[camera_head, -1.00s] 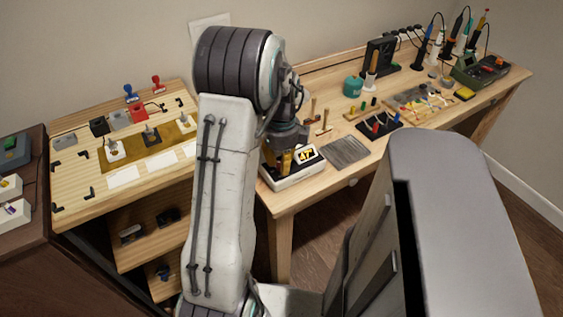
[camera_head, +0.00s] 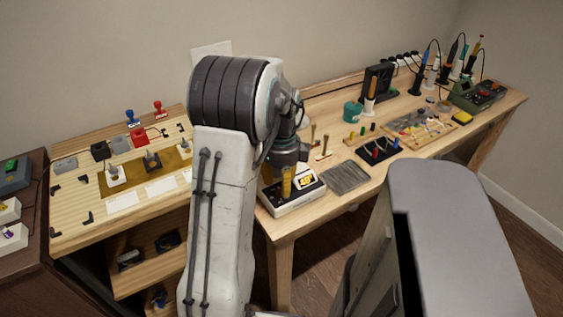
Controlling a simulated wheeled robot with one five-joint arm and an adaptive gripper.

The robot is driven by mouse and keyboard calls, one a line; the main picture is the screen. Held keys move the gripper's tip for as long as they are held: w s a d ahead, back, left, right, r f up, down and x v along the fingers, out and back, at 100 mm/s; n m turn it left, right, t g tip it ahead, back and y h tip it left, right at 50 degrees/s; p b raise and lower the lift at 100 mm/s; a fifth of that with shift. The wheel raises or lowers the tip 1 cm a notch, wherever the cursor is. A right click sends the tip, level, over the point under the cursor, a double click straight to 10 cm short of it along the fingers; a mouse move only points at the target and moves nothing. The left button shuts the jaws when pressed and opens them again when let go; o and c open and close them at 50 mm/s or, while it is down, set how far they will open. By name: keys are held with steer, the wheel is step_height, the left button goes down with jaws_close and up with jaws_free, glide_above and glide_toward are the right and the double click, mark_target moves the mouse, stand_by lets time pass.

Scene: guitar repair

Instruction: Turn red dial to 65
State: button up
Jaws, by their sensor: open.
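My gripper (camera_head: 288,186) points down over a white box-shaped device (camera_head: 294,204) at the near left corner of the long bench. Its yellow fingers are at the left part of the device's dark top. The device's small display (camera_head: 306,181) shows yellow digits that look like 49, though they are small. I cannot make out a red dial; the fingers and wrist cover the part of the device where they meet it. I cannot tell whether the fingers touch anything.
A dark grey ribbed mat (camera_head: 346,178) lies right of the device. A black tray with coloured pegs (camera_head: 378,150) and a teal pot (camera_head: 353,111) stand farther along the bench. A lower wooden table (camera_head: 75,219) with stamps and small boxes stands to the left.

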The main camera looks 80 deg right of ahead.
step_height(320, 180, up, 9)
stand_by(0.4)
steer(key=shift+r, duration=0.1)
stand_by(0.8)
